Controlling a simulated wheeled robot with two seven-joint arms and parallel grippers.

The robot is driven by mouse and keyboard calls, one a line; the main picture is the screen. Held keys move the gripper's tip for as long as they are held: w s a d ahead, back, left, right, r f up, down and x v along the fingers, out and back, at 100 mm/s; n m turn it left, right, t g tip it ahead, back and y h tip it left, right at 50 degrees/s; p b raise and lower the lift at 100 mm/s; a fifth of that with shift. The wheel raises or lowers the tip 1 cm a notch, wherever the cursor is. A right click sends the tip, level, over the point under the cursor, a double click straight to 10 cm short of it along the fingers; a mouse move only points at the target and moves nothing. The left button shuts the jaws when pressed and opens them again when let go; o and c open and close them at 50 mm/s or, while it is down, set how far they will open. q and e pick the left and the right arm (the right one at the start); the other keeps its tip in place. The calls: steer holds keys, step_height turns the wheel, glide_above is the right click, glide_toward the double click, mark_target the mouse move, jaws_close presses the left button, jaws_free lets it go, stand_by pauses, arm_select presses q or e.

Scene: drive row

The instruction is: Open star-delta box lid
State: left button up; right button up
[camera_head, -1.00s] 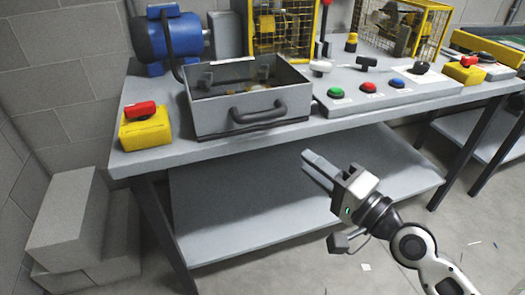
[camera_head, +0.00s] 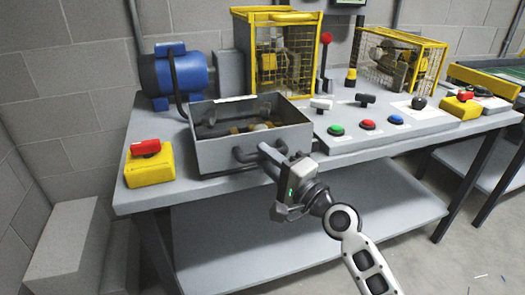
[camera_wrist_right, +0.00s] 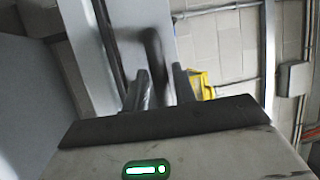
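The grey star-delta box (camera_head: 215,155) stands on the bench left of the middle in the head view. Its inside parts show from above, and I cannot make out a separate lid. A dark bar handle (camera_head: 245,156) is on its front wall, partly hidden by my right gripper (camera_head: 268,156). The right gripper's fingers point at the handle. In the right wrist view, the two fingers (camera_wrist_right: 162,88) are apart, and the dark handle (camera_wrist_right: 154,48) shows between and beyond them. I cannot tell whether they touch it. My left gripper is not in view.
A yellow box with a red switch (camera_head: 149,167) stands left of the star-delta box, with a blue motor (camera_head: 174,76) behind. A button panel (camera_head: 385,128) lies to the right. Yellow cages (camera_head: 243,45) stand at the back. The lower shelf (camera_head: 300,240) is bare.

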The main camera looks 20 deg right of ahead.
steer(key=shift+x, duration=0.9)
